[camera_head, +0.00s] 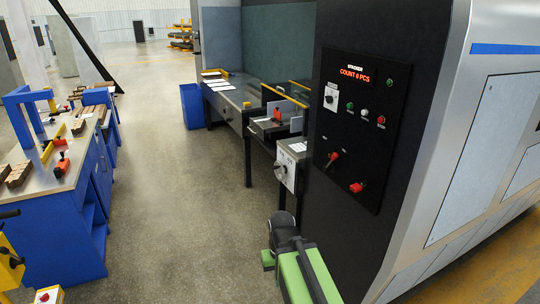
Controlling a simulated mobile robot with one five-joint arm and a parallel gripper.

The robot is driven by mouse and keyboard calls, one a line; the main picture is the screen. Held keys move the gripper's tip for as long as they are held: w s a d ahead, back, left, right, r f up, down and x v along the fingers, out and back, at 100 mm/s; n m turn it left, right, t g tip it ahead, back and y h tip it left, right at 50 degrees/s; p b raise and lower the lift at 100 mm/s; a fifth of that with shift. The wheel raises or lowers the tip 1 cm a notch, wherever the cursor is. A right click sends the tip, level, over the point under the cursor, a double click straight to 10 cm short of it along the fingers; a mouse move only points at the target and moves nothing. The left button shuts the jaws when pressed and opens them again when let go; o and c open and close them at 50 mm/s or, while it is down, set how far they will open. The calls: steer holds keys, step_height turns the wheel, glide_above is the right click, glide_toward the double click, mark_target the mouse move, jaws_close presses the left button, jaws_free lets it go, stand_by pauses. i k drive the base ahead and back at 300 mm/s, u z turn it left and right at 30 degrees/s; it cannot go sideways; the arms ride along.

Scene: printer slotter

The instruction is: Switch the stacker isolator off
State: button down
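A black control panel (362,128) stands on the dark side of the large machine, with small lettering that seems to read "STACKER" and a red display (355,75) reading "COUNT 0 PCS".
A grey box with a round knob (285,170) stands left of the panel, close above my arm. A conveyor table (235,98) lies behind it. A blue workbench (75,215) with tools is at left. The floor (165,180) between is clear.

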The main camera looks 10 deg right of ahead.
mark_target(328, 168)
steer(key=u, duration=0.95)
steer(key=i, duration=1.25)
steer(key=u, duration=0.7)
